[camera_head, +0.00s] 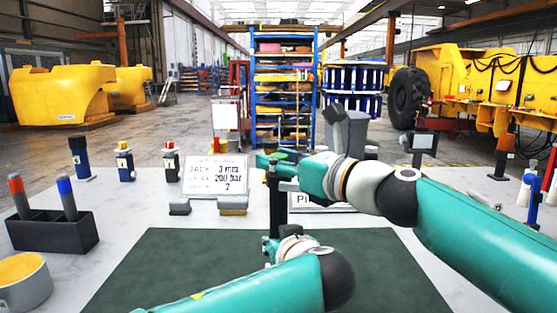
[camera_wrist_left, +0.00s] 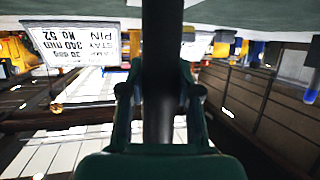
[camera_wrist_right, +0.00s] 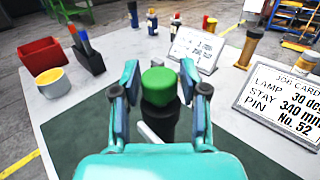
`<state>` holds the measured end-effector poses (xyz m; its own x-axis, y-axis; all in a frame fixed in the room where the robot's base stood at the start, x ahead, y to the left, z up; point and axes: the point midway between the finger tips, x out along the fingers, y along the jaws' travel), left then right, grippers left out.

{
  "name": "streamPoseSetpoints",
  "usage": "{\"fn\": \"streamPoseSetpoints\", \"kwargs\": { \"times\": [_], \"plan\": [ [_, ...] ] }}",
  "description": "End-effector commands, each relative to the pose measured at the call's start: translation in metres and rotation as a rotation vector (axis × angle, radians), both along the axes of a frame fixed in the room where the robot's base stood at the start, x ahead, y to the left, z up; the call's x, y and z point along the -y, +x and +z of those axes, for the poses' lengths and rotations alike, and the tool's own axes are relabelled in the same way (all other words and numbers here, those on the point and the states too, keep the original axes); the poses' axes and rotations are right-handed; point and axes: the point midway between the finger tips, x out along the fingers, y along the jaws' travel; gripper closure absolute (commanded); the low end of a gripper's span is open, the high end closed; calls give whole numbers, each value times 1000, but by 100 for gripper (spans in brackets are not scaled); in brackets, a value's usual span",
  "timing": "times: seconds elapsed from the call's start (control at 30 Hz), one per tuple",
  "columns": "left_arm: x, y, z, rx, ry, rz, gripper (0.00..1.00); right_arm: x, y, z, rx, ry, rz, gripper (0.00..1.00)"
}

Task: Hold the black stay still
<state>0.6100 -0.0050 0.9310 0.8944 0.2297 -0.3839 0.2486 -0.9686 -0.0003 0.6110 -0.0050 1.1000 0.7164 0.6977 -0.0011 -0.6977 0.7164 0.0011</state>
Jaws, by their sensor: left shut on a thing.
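The black stay (camera_head: 275,205) stands upright at the back edge of the dark green mat. It shows as a thick dark post in the left wrist view (camera_wrist_left: 162,70). My left gripper (camera_head: 270,246) is shut on its lower part. A green cap (camera_wrist_right: 158,86) sits at the stay's top; it also shows in the head view (camera_head: 279,155). My right gripper (camera_wrist_right: 161,90) is at the cap, its fingers apart on either side of it. A pale bar (camera_wrist_right: 150,132) shows beside the stay below the cap. My right arm hides part of the job card behind.
A board with jack figures (camera_head: 215,176) stands behind and left of the stay. A job card (camera_wrist_right: 288,108) stands to the right in the right wrist view. A black holder (camera_head: 52,232) with red and blue-topped tools and a yellow-topped tin (camera_head: 22,283) are at left.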

Motion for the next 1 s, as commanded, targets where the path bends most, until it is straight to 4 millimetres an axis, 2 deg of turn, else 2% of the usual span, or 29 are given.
{"fn": "streamPoseSetpoints", "kwargs": {
  "times": [0.03, 0.2, 0.23, 0.57, 1.0],
  "plan": [
    [0, 0, 2, 3, -1, 0, 100, 0, 0, 0, 0, 0, 0, 69],
    [0, 0, 2, 3, -1, 0, 100, 0, 0, 0, 0, 0, -1, 98],
    [0, 0, 2, 3, -1, 0, 100, 0, 0, 0, 0, 0, -1, 100],
    [0, 0, 2, 3, -1, 1, 100, 0, 0, 6, 4, 1, 0, 100],
    [1, 0, 0, -1, 0, -1, 100, -1, 0, 71, 11, 3, 6, 100]
  ]
}}
